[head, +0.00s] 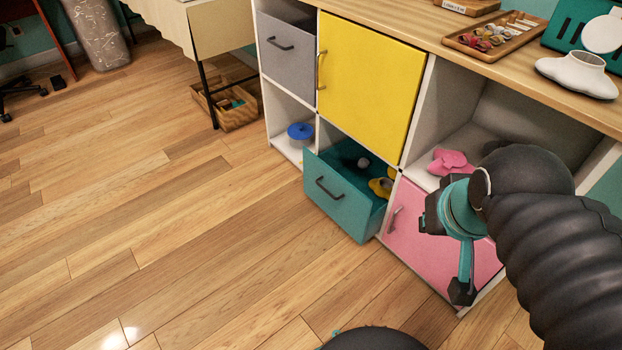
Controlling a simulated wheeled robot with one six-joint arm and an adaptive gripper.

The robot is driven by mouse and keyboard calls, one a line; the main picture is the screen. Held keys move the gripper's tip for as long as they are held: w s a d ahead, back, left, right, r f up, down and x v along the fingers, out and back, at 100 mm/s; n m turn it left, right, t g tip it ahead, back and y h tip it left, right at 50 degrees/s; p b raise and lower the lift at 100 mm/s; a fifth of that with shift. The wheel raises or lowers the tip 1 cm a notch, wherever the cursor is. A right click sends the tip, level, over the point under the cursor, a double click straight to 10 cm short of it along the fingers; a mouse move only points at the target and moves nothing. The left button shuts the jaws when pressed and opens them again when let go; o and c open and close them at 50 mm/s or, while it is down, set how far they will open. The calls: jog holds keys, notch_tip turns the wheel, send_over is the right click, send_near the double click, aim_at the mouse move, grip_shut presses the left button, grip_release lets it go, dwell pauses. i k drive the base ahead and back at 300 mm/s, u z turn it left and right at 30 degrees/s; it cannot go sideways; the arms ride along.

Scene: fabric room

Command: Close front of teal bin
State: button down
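The teal bin (343,203) is a drawer low in the white shelf unit. It is pulled out, and its front with a dark bar handle (328,188) stands clear of the unit. Inside it lie a yellow item (381,187) and a small grey item (364,163). My gripper (446,257) is to the right of the bin, in front of the pink door. Its fingers are spread apart, with nothing visible between them. My dark ribbed arm hides part of the unit's right side.
The pink door (435,250) adjoins the bin. A blue-lidded container (300,134) and pink cloth (452,161) sit in open cubbies. The wooden floor (170,220) left of the bin is free.

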aim_at(333, 179)
jog(key=k, duration=0.2)
jog(key=u, duration=1.25)
jog(key=i, duration=0.5)
jog(key=u, duration=0.05)
